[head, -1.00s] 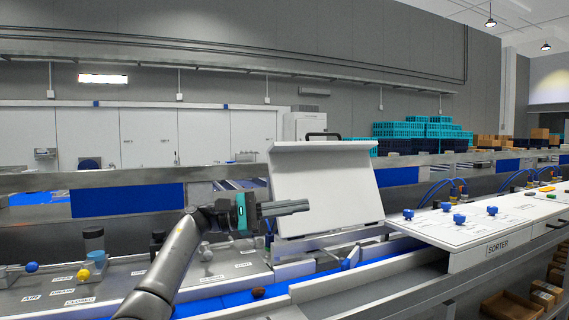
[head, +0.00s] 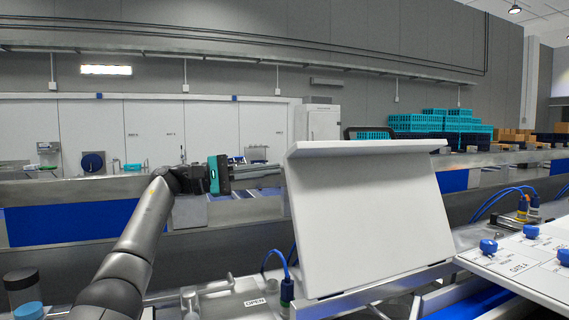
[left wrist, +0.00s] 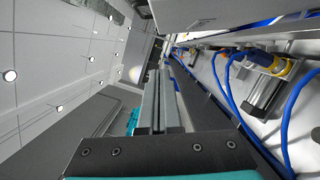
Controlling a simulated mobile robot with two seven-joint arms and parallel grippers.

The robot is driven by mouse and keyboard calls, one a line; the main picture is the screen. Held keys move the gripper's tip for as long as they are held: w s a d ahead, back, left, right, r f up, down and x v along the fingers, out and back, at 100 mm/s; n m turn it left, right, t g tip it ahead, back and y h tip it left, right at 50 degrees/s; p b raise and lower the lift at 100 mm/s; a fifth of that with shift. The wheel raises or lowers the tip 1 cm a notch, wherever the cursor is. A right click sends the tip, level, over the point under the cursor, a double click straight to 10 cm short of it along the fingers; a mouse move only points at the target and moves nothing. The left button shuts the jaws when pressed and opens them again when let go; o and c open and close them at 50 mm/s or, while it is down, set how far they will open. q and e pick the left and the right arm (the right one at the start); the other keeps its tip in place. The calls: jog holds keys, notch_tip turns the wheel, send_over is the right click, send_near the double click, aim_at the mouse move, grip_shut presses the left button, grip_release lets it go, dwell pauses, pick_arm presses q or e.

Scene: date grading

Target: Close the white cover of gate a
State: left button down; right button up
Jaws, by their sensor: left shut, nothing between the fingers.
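The white cover (head: 370,220) stands raised and leaning back, a broad plate with a folded lip along its top, at the centre right of the head view. A dark loop handle (head: 352,131) shows above its top edge. My left gripper (head: 281,171) is shut and empty. It points right at the cover's left edge, at upper height; its fingertips seem to reach just behind that edge, and I cannot tell whether they touch. In the left wrist view the shut fingers (left wrist: 163,80) show side by side. My right gripper is not in view.
A white panel (head: 548,262) with blue knobs and a "GATE A" label is at the right. Blue hoses (left wrist: 228,85) and metal cylinders (left wrist: 265,92) lie beside the fingers in the left wrist view. A steel rail with blue panels (head: 75,222) runs behind.

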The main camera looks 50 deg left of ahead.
aim_at(315, 159)
pick_arm(q)
jog(key=shift+w+d+r+p, duration=0.45)
jog(key=shift+w+d+p, duration=0.4)
jog(key=shift+d, duration=0.6)
jog(key=shift+w+d+r+p, duration=0.4)
jog(key=shift+w+d+p, duration=0.3)
jog(key=shift+w+d, duration=0.5)
jog(key=shift+w+d+r+p, duration=0.45)
jog(key=shift+w+d+p, duration=0.3)
jog(key=shift+d, duration=0.9)
